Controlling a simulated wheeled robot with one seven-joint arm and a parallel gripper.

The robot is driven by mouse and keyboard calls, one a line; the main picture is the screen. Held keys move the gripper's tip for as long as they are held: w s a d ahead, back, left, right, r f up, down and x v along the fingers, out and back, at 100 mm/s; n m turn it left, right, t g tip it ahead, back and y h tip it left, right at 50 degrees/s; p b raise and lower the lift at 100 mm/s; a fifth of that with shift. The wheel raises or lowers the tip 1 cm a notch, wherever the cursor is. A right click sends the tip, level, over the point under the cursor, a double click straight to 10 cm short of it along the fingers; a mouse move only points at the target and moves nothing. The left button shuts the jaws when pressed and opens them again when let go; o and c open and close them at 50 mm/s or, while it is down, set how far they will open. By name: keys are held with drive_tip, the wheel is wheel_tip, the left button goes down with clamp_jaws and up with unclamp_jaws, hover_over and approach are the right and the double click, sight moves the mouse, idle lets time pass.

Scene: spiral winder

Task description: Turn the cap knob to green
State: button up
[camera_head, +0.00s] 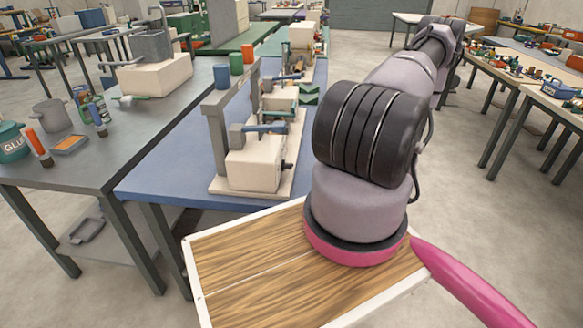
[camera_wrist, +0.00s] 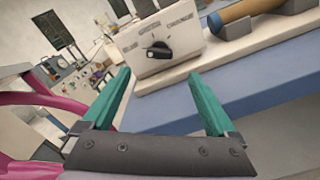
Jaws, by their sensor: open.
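The spiral winder has a cream housing, which faces me in the wrist view (camera_wrist: 180,70) and stands on the blue table in the head view (camera_head: 255,168). A black knob (camera_wrist: 160,51) sits on its front panel with small labels around it. The labels are too blurred to read surely, so I cannot tell which one it points to. My gripper (camera_wrist: 158,73) has two teal fingers spread wide and nothing between them. The knob lies beyond the fingertips, apart from them. In the head view the gripper is hidden behind my arm.
An orange-brown roll (camera_wrist: 247,14) lies on the winder base at upper right. The blue table (camera_head: 175,178) carries more machines behind the winder. A grey table (camera_head: 95,155) with cups and a glue pot stands at left. Open floor (camera_head: 510,215) lies at right.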

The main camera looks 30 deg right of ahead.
sight(287, 166)
drive_tip(key=x, duration=1)
drive_tip(key=shift+w+a, duration=0.2)
drive_tip(key=c, duration=1.4)
